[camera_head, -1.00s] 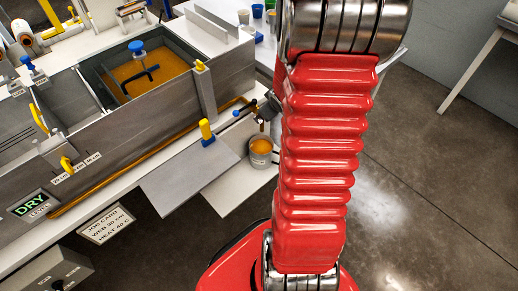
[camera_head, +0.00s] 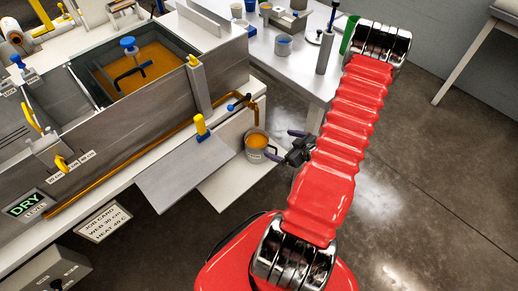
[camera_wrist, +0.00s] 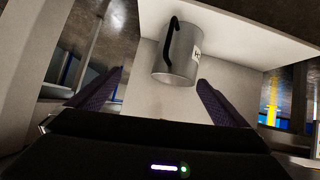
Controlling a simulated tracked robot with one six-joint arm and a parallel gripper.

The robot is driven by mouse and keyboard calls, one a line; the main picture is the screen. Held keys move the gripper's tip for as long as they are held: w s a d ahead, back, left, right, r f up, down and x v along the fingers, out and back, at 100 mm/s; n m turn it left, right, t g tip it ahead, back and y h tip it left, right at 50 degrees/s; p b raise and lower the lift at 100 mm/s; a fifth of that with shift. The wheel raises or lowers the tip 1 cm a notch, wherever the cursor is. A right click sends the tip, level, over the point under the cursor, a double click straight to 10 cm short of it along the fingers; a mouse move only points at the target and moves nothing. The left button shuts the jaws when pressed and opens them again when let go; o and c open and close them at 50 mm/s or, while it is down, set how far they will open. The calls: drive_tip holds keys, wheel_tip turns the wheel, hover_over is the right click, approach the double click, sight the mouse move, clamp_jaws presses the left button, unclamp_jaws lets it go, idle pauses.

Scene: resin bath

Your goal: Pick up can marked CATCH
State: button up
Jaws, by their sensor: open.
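A grey metal can (camera_head: 256,147) with amber contents stands on a low white shelf (camera_head: 225,188), under the end of an amber pipe (camera_head: 256,112). In the wrist view the can (camera_wrist: 180,58) shows a black handle and part of a white label with a dark letter like H; the full word cannot be read. My gripper (camera_head: 284,145) is open, just right of the can in the head view. In the wrist view my gripper (camera_wrist: 160,80) has its two dark fingers apart, with the can beyond and between their tips, and nothing held.
A grey bath (camera_head: 140,145) with amber resin and a black-and-blue stirrer stands at left. A yellow-capped post (camera_head: 201,127) and a grey sloping plate (camera_head: 178,175) are left of the can. A back table (camera_head: 295,75) bears several cups. Open concrete floor lies right.

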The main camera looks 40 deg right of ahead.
sight(265, 148)
drive_tip(key=s+a+f+t, duration=0.2)
drive_tip(key=shift+s+a+m+y, duration=0.35)
drive_tip(key=shift+a+m+y, duration=0.05)
drive_tip(key=shift+x, duration=4.3)
drive_tip(key=shift+w+r, duration=0.1)
drive_tip(key=shift+r, duration=0.05)
drive_tip(key=shift+x, duration=2.55)
drive_tip(key=shift+w+a+r, duration=0.1)
drive_tip(key=shift+a+r, duration=0.05)
drive_tip(key=shift+r, duration=0.05)
drive_tip(key=shift+c, duration=0.5)
drive_tip(key=c, duration=2)
